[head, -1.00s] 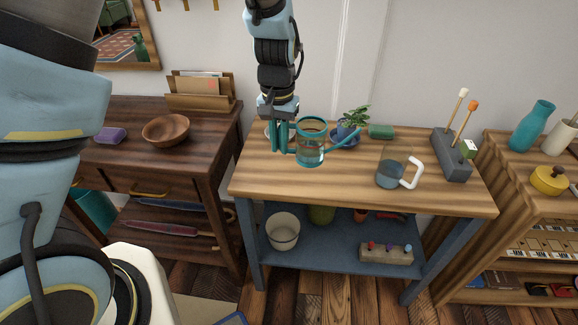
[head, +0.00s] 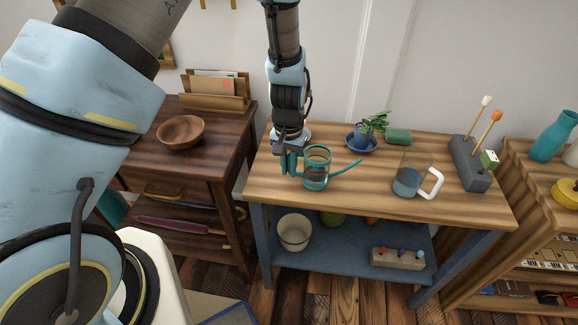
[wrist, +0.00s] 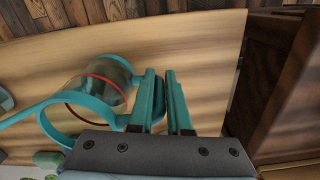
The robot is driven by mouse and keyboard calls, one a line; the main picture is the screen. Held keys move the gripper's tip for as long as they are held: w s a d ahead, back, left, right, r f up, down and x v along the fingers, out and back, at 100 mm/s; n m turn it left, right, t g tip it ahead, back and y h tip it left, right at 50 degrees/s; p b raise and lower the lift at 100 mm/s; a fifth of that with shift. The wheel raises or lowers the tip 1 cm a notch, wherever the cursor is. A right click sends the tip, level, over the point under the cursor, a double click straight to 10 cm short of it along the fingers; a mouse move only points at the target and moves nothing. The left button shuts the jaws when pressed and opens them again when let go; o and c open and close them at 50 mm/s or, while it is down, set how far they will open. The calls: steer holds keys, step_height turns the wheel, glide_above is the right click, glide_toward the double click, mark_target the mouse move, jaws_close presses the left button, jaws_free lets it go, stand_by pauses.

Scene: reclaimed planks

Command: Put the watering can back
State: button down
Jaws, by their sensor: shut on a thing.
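The watering can (head: 317,181) has a see-through body with teal rims, a red band and a long thin teal spout pointing right. It is upright over the left part of the wooden workbench (head: 275,185). I cannot tell whether its base touches the top. My gripper (head: 289,163) points down at the can's left side, shut on its handle. In the wrist view, the teal fingers of my gripper (wrist: 161,78) stand close together beside the can (wrist: 110,72).
A clear jug with a white handle (head: 408,182) stands right of the can. A potted plant (head: 370,126) on a blue saucer and a green roll (head: 398,136) are behind. A grey block holding sticks (head: 468,165) is at right. The bench's front middle is clear.

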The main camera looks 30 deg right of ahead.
steer(key=shift+f, duration=0.25)
steer(key=shift+f, duration=0.15)
steer(key=c, duration=0.9)
jaws_free()
steer(key=shift+o, duration=0.2)
step_height(320, 180, up, 12)
steer(key=b, duration=0.3)
steer(key=w+a+r+n, duration=0.2)
steer(key=w+a, duration=0.1)
steer(key=a, duration=0.5)
steer(key=w+a+r+n+t, duration=0.1)
steer(key=w+a+r+n, duration=0.1)
steer(key=a, duration=0.7)
steer(key=w+a+r+n, duration=0.2)
steer(key=w+a, duration=0.1)
steer(key=a, duration=0.5)
steer(key=s+a+r+n, duration=0.1)
steer(key=s+a+n, duration=0.2)
steer(key=a, duration=0.7)
steer(key=shift+a+r+t, duration=0.15)
steer(key=shift+r+t, duration=0.15)
